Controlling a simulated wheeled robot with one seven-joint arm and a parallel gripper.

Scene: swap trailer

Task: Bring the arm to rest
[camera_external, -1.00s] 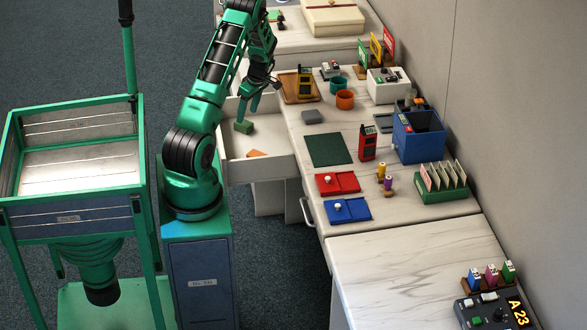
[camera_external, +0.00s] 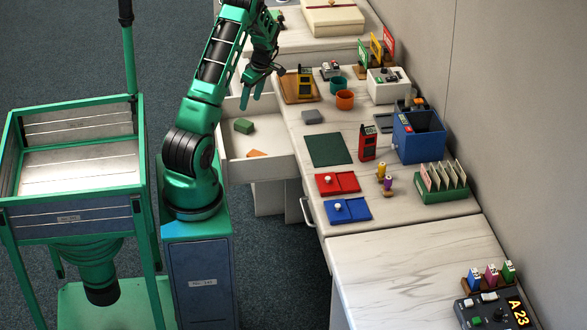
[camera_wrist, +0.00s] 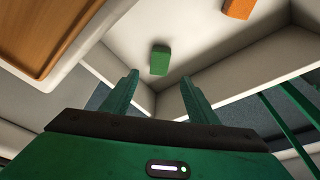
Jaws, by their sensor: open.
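My gripper (camera_external: 251,92) is open and empty, above the far part of the open drawer (camera_external: 232,142). In the wrist view its two fingers (camera_wrist: 158,92) are spread apart with nothing between them. A green block (camera_external: 244,126) lies in the drawer, below and apart from the fingers; it also shows in the wrist view (camera_wrist: 160,60). An orange piece (camera_external: 257,153) lies nearer the drawer's front end, and shows at the top of the wrist view (camera_wrist: 238,8).
A green-framed cart (camera_external: 76,160) stands at the left.

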